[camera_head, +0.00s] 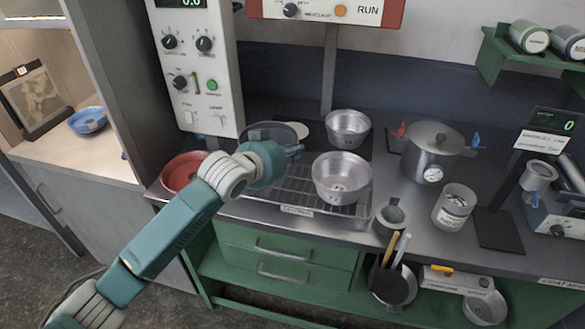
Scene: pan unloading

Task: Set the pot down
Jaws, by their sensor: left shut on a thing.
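My left gripper (292,151) reaches in from the left over the wire rack (285,200) and is partly hidden by its own wrist. It is shut on a dark grey, round, shallow vessel that looks like the pot (266,130). The pot's lower part is hidden behind my wrist, so I cannot tell whether it touches the counter. A silver pot (342,178) sits on the right part of the rack, and another silver pot (348,128) stands behind it. My right gripper is not in view.
A red bowl (182,172) stands left of the rack. A pressure cooker (433,150) and a white-labelled jar (454,208) stand to the right. A control panel (195,75) rises behind the pot on the left. A small white disc (299,130) lies behind the rack.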

